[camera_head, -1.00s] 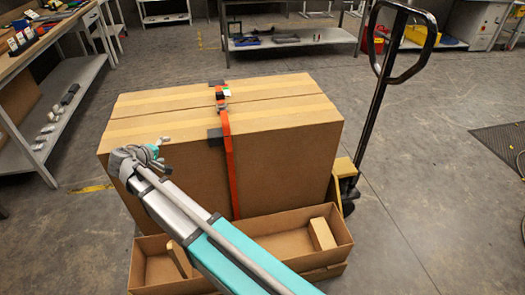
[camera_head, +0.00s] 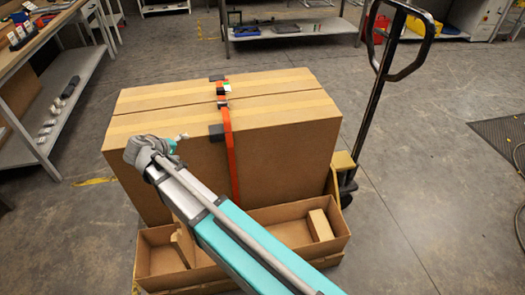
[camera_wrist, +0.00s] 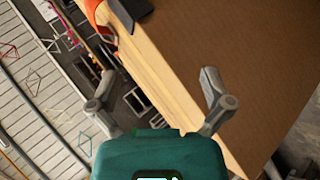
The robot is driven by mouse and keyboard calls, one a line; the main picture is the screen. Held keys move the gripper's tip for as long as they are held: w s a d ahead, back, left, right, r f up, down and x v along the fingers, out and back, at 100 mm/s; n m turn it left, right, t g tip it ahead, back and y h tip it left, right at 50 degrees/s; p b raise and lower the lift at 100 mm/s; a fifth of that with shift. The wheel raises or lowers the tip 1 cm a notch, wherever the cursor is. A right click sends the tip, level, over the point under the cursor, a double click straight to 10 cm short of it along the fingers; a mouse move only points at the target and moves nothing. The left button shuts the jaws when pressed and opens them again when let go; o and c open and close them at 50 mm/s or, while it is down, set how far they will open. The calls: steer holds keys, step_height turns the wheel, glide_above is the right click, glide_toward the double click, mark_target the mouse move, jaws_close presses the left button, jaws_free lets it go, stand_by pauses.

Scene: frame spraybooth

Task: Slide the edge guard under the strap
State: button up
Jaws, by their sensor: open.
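A large cardboard box (camera_head: 270,150) has an orange strap (camera_head: 232,170) running over its top and down its front. A dark edge guard (camera_head: 216,132) sits on the front top edge, just left of the strap; I cannot tell how far it reaches under it. Another dark guard (camera_head: 216,78) is at the back top edge by the strap. In the wrist view the strap (camera_wrist: 97,12) and a dark guard (camera_wrist: 134,8) show at the top, beyond my fingers. My gripper (camera_wrist: 158,76) is open and empty over the box edge. In the head view my wrist mostly hides it.
An open cardboard tray (camera_head: 335,252) with wooden blocks lies before the box. A pallet jack handle (camera_head: 378,95) rises at the right. A workbench with shelf (camera_head: 75,85) stands left and a low table (camera_head: 290,30) behind. The floor right is mostly clear.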

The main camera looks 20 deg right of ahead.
steer(key=s+d+r+m+g+y+p, duration=0.1)
steer(key=s+d+m+g+y+p, duration=0.1)
steer(key=d, duration=0.6)
steer(key=s+d+r+m+g+y+p, duration=0.2)
steer(key=s+d+g+p, duration=0.1)
steer(key=s+d+p, duration=0.2)
steer(key=s+d+r+m+g+y+p, duration=0.1)
steer(key=s+d+m+g+p, duration=0.1)
steer(key=s+d+p, duration=0.2)
steer(key=shift+s+d+r+g+y, duration=0.35)
steer(key=shift+s+d, duration=1.3)
steer(key=shift+d, duration=2.15)
steer(key=s+r+p, duration=0.1)
steer(key=s+d+r+m+y+p, duration=0.1)
steer(key=shift+r+p, duration=0.1)
steer(key=shift+p, duration=0.25)
